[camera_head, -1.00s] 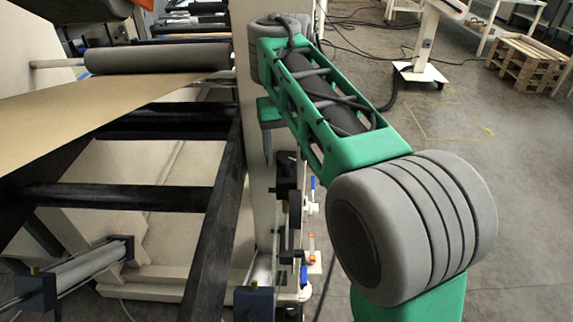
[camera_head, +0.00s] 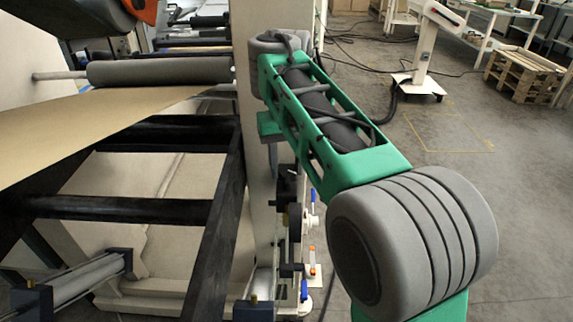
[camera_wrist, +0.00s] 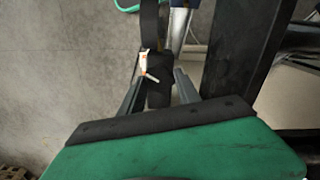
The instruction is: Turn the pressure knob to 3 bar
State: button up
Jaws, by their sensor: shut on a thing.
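In the wrist view, my gripper (camera_wrist: 158,82) has its two dark fingers on either side of a dark, rounded knob (camera_wrist: 160,92) and is shut on it. A small white piece with an orange-red mark (camera_wrist: 146,66) sits just beyond the knob, with a thin pale pointer or lever beside it. No scale or pressure reading is legible. In the head view, my gripper end (camera_head: 270,142) is beside the beige machine post, and black fittings (camera_head: 289,185) show just below it. The fingers' contact with the knob is not clear there.
A beige post (camera_head: 258,190) and black frame bars (camera_head: 130,208) stand left of my arm. The brown paper web (camera_head: 90,125) runs under a grey roller (camera_head: 160,70). Blue and orange valve handles (camera_head: 312,260) sit low by the post. Open floor lies to the right.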

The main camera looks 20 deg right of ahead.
jog(key=shift+m, duration=0.3)
grip_shut()
jog(key=m, duration=1.1)
dwell(0.5)
jog(key=o, duration=1.3)
grip_release()
jog(key=shift+r, duration=0.1)
